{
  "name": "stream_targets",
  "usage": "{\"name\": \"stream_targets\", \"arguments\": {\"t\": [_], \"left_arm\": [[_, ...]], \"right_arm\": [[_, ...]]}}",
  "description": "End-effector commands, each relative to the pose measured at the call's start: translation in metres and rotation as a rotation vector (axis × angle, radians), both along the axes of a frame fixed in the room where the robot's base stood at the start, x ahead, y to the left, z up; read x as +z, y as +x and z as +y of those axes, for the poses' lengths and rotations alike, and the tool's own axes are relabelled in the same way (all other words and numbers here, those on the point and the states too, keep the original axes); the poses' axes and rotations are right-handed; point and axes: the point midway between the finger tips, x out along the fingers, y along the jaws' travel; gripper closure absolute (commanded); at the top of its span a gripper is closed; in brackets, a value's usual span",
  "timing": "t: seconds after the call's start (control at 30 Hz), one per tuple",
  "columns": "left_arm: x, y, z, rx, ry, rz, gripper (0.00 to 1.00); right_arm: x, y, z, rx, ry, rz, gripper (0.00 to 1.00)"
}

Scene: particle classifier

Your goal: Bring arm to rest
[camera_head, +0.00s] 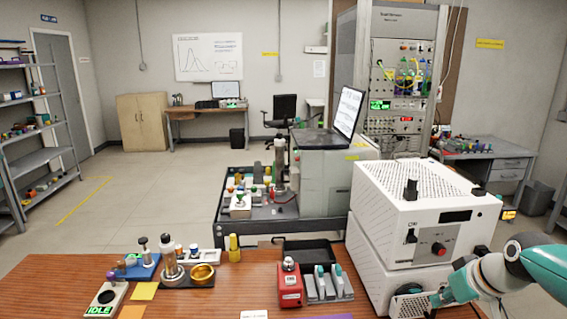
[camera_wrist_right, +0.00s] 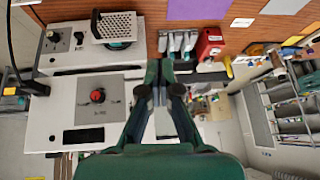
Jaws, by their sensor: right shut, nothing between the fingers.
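My right arm (camera_head: 490,278) comes in from the right edge of the head view, with white links and teal covers. Its gripper (camera_head: 438,300) is low at the right, in front of the lower white instrument's front face; I cannot tell how wide the gap is. In the right wrist view the dark gripper (camera_wrist_right: 164,96) has its fingers drawn together at the tips, with nothing between them. My left gripper is in neither view.
Stacked white instruments (camera_head: 425,212) stand at the table's right, close to my right arm. A red device (camera_head: 290,288), a rack of teal-topped items (camera_head: 327,286) and a black tray (camera_head: 308,252) are left of them.

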Motion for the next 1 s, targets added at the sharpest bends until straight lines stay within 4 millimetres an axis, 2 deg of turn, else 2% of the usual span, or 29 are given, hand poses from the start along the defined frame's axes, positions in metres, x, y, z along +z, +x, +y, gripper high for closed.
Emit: {"name": "stream_targets", "arguments": {"t": [0.03,0.17,0.27,0.3,0.4,0.47,0.5,0.57,0.6,0.73,0.8,0.87,1.0], "left_arm": [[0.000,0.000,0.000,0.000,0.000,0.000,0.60],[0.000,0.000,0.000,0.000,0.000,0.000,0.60],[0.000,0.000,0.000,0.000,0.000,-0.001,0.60],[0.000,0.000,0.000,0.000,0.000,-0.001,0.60],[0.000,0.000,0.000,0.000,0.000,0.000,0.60],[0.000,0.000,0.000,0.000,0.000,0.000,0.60],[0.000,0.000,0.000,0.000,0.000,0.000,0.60],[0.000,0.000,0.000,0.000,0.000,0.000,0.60],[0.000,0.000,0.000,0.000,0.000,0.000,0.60],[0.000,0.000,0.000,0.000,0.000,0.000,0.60],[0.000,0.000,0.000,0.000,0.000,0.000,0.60],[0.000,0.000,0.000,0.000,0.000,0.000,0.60],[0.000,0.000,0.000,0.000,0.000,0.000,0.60]], "right_arm": [[-0.023,0.000,0.009,0.016,0.010,0.045,1.00],[-0.089,-0.008,0.035,0.056,0.039,0.163,1.00],[-0.155,-0.025,0.063,0.084,0.074,0.277,1.00],[-0.181,-0.035,0.075,0.093,0.088,0.321,1.00],[-0.245,-0.067,0.107,0.103,0.125,0.427,1.00],[-0.279,-0.092,0.125,0.103,0.146,0.487,1.00],[-0.300,-0.111,0.137,0.099,0.162,0.526,1.00],[-0.329,-0.142,0.155,0.089,0.181,0.581,1.00],[-0.346,-0.164,0.167,0.077,0.195,0.617,1.00],[-0.384,-0.237,0.197,0.011,0.231,0.701,1.00],[-0.391,-0.259,0.204,-0.047,0.242,0.695,1.00],[-0.390,-0.261,0.205,-0.096,0.247,0.658,1.00],[-0.390,-0.244,0.201,-0.182,0.260,0.562,1.00]]}}
